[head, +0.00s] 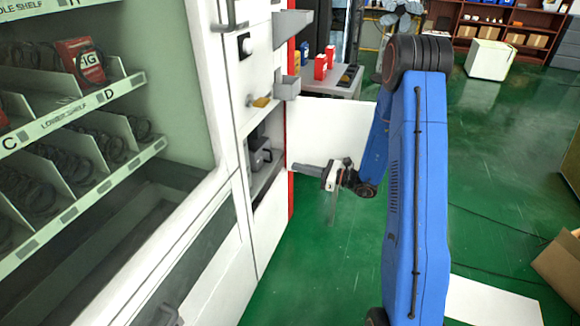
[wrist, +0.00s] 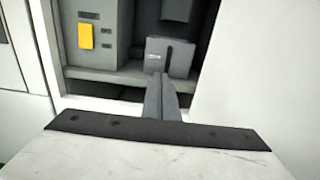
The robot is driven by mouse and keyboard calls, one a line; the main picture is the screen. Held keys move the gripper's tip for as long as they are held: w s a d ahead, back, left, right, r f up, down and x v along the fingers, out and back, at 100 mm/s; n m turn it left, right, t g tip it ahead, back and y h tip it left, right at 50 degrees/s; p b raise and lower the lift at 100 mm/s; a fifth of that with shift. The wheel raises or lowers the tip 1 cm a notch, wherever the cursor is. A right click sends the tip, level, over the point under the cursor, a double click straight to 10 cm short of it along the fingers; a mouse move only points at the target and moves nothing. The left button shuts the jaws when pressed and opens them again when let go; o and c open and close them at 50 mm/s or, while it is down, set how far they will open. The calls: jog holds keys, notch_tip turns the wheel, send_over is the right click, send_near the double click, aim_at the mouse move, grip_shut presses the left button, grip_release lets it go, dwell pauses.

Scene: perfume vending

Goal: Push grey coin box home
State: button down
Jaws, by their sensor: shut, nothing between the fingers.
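The grey coin box (head: 261,157) sits inside the open lower compartment of the vending machine. In the wrist view it is a grey block (wrist: 182,57) with a dark vertical slot and a small pale label. My gripper (head: 296,166) is shut and empty in front of the opening, its fingers pointing left toward the compartment. In the wrist view the closed fingertips (wrist: 158,78) overlap the lower front of the box. The head view shows a gap between tips and box. The box's back is hidden.
The white compartment door (head: 338,130) stands open beside my gripper. A yellow switch (wrist: 86,36) is on a grey panel left of the box. Grey trays (head: 287,87) stick out above the opening. Green floor (head: 320,260) is clear in front of the machine.

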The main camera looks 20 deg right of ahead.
jog(key=shift+s+d, duration=0.35)
jog(key=shift+d, duration=0.1)
jog(key=c, duration=1.9)
grip_release()
jog(key=shift+s+a+r, duration=0.1)
jog(key=shift+r, duration=0.05)
jog(key=s+a+r+n+g+h, duration=0.1)
jog(key=s+a+r+n+g, duration=0.35)
jog(key=s, duration=0.35)
jog(key=s+a+r+n+g+h, duration=0.1)
jog(key=s+a+r+n+g, duration=0.3)
jog(key=s, duration=0.4)
jog(key=s+a+r+n+g+h, duration=0.1)
jog(key=s+a+r+n+g, duration=0.15)
jog(key=s+r+n, duration=0.45)
jog(key=shift+s+d+r+n+t+h, duration=0.75)
jog(key=shift+s+d+n+h, duration=1.1)
jog(key=shift+s, duration=1.25)
jog(key=shift+s+d+r+n+t+h, duration=0.55)
jog(key=shift+s+d+n+t+h, duration=0.65)
jog(key=shift+s+d+h, duration=1.5)
jog(key=shift+s+d+r+n+t+h, duration=0.65)
jog(key=shift+s+d+n+h, duration=0.9)
jog(key=shift+s, duration=2)
jog(key=shift+n+y, duration=0.25)
jog(key=shift+y, duration=0.05)
